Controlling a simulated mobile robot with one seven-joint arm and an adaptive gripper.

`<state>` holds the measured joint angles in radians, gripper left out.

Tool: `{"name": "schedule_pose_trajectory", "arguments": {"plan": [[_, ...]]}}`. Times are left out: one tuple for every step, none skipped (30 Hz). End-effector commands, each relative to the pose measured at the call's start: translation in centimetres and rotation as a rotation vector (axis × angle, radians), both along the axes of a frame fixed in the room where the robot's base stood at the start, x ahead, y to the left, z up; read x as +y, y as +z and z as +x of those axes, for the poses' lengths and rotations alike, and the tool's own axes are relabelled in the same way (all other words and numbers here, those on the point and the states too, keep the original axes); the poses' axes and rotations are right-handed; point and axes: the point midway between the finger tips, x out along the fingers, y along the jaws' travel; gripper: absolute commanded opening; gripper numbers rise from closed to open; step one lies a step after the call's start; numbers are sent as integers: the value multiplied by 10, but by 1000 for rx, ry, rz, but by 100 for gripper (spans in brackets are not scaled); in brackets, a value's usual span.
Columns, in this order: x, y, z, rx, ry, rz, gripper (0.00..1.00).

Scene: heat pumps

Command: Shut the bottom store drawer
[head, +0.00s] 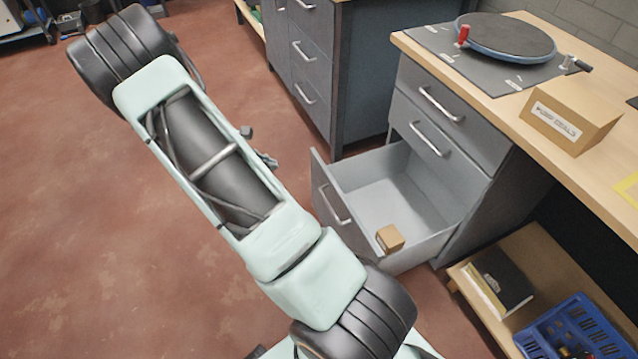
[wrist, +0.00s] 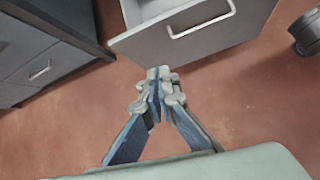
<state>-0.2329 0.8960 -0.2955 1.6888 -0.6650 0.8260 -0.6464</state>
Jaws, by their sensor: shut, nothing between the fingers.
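The bottom drawer (head: 330,202) of the grey cabinet under the wooden bench is pulled well out in the head view. A small brown box (head: 390,238) lies inside it near the front. In the wrist view the drawer's front panel (wrist: 232,43) and its bar handle (wrist: 203,24) are at the top. My gripper (wrist: 159,73) is shut and empty, its tips just below the lower edge of the panel in the picture. I cannot tell whether they touch it.
Two upper drawers (head: 441,103) of this cabinet are shut. A second grey cabinet (head: 300,60) stands to the left. A low shelf (head: 520,262) with a blue crate (head: 572,335) is at the lower right. The red floor (head: 90,220) on the left is clear.

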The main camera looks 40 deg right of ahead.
Motion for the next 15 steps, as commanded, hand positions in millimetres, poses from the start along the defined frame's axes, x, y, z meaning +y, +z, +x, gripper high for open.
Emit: {"name": "schedule_pose_trajectory", "arguments": {"plan": [[-11, -23, -12, 58, 18, -15, 0], [-16, -31, -17, 86, 31, -22, 0], [-21, -39, -23, 115, 45, -29, 0], [-24, -44, -27, 134, 53, -34, 0], [-27, -48, -30, 149, 59, -37, 0], [-29, -52, -32, 164, 66, -39, 0], [-31, -54, -34, 172, 71, -42, 0], [-32, -56, -35, 178, 74, -43, 0], [-34, -58, -36, 181, 76, -44, 0], [-36, -60, -37, 182, 75, -43, 0], [-37, -62, -37, 182, 75, -43, 0], [-41, -66, -38, 182, 74, -43, 0], [-44, -69, -39, 181, 74, -43, 0], [-47, -73, -40, 181, 74, -43, 0], [-52, -79, -42, 182, 72, -43, 0]]}}
